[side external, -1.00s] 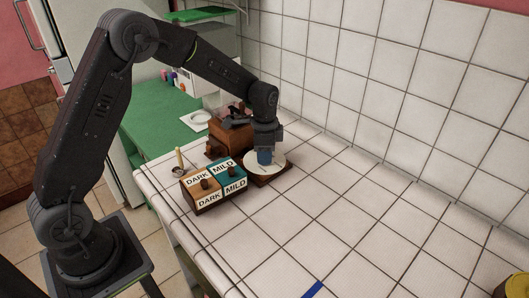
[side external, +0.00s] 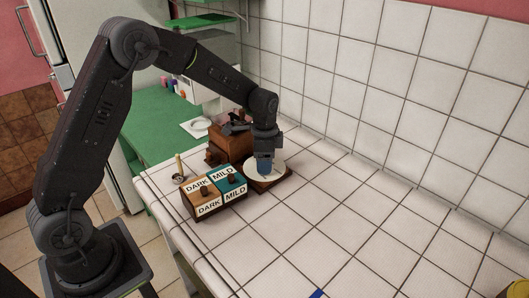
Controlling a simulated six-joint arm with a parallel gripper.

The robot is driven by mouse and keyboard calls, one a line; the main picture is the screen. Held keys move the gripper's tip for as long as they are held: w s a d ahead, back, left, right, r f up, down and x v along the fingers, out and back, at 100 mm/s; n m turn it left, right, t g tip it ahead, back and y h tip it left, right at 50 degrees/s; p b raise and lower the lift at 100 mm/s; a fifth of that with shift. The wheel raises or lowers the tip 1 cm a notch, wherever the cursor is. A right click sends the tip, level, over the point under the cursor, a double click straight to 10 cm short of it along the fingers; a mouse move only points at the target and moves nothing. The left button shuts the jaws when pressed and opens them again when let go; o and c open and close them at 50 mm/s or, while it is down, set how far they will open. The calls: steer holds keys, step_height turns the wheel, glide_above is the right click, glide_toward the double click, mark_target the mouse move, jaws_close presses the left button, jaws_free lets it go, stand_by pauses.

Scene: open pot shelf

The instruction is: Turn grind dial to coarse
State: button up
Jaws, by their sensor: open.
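A round white dial plate (side external: 279,173) on a dark brown wooden base (side external: 287,183) lies on the white tiled counter, which looks like the grind dial. Its markings and pointer are too small to read. My gripper (side external: 264,168) points down at the left part of the plate, with a blue part between or at its fingertips. The gripper is open; whether it touches the dial I cannot tell. A brown wooden grinder-like box (side external: 232,147) stands directly behind and left of the dial.
A two-coloured box labelled DARK and MILD (side external: 214,192) with dark knobs stands in front left of the dial. A small scoop-like item (side external: 179,172) lies at the counter's left edge.

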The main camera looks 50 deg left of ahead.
step_height(320, 180, up, 14)
stand_by(0.4)
steer(key=shift+f, duration=0.1)
steer(key=s+d+r+n+t, duration=0.1)
steer(key=s+r+n+t, duration=0.1)
steer(key=s+r, duration=0.35)
steer(key=s+d+r+n+t, duration=0.1)
steer(key=s+d+r+n, duration=0.1)
steer(key=s, duration=0.6)
steer(key=s+f+n+t, duration=0.1)
steer(key=s+n, duration=0.1)
steer(key=s, duration=0.4)
steer(key=s+d+f+n+t, duration=0.1)
steer(key=s+f+n, duration=0.1)
steer(key=s, duration=0.5)
steer(key=shift+d+n+t, duration=0.2)
steer(key=shift+n+t, duration=0.1)
